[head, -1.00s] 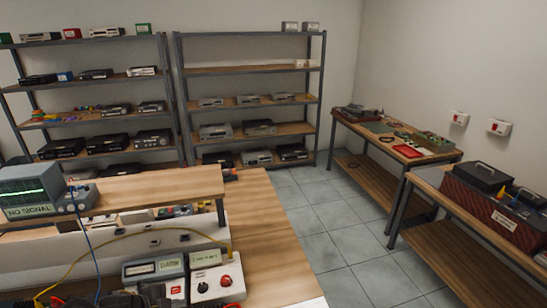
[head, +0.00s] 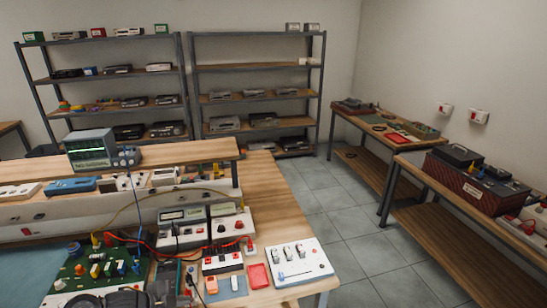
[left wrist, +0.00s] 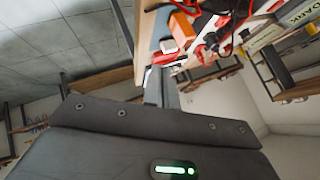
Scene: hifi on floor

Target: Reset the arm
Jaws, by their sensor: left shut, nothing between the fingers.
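My left gripper (head: 188,281) is low in the head view, at the front of the workbench (head: 265,200), partly cut off by the frame's lower edge. In the left wrist view its narrow grey fingers (left wrist: 161,85) are together with nothing between them. The fingers point toward the bench edge, near a small orange block (left wrist: 181,28) and red cables. The orange block also shows in the head view (head: 211,285), just right of the gripper. I cannot tell whether the fingers touch anything. My right gripper is in neither view.
A green circuit board (head: 98,268) lies left of the gripper. A white switch panel (head: 290,262), a red tray (head: 258,276) and meters (head: 182,228) lie to the right and behind. An oscilloscope (head: 90,150) stands on the raised shelf. The tiled floor (head: 345,235) is clear.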

